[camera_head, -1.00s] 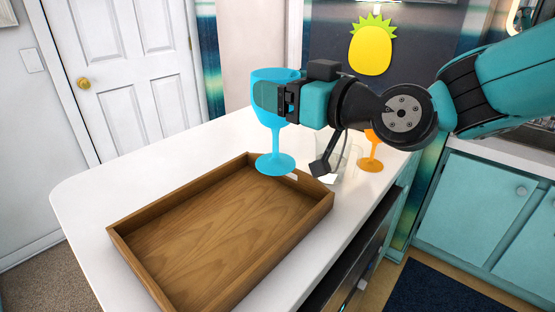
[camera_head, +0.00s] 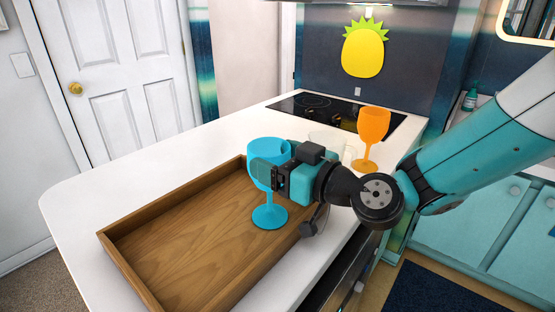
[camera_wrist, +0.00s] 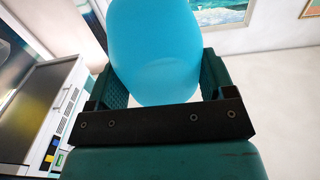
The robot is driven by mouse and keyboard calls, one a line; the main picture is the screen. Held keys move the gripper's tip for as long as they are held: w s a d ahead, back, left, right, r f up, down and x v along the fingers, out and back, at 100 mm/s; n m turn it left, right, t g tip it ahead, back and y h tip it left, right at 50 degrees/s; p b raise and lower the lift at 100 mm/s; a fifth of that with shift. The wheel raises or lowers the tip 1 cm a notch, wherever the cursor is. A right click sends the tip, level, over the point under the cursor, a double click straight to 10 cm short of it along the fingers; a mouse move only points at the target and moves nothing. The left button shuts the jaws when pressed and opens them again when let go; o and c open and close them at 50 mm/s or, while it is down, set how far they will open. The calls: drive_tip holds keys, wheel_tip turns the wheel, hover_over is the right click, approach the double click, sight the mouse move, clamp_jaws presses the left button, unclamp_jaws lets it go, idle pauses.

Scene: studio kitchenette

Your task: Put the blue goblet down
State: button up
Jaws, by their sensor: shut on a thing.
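The blue goblet (camera_head: 269,216) is upright in my gripper (camera_head: 266,175), which is shut on its bowl. Its foot shows over the right end of the wooden tray (camera_head: 185,240); I cannot tell whether it touches the tray floor. In the wrist view the blue bowl (camera_wrist: 155,50) fills the space between the two finger pads. The tray is otherwise empty and lies on the white counter.
An orange goblet (camera_head: 372,135) stands upright on the counter behind my gripper. A clear glass (camera_head: 328,142) beside it is partly hidden by my arm. A black cooktop (camera_head: 330,112) is at the back. The counter left of the tray (camera_head: 75,208) is clear.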

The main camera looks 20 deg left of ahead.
drive_tip(key=shift+f+b, duration=0.25)
drive_tip(key=shift+b, duration=0.05)
drive_tip(key=o, duration=1.1)
drive_tip(key=shift+r, duration=0.1)
drive_tip(key=shift+r+p, duration=0.15)
drive_tip(key=shift+p, duration=0.2)
drive_tip(key=shift+d, duration=0.25)
drive_tip(key=b+v, duration=0.6)
drive_tip(key=v, duration=0.5)
drive_tip(key=shift+s+d, duration=0.15)
drive_tip(key=shift+d, duration=0.1)
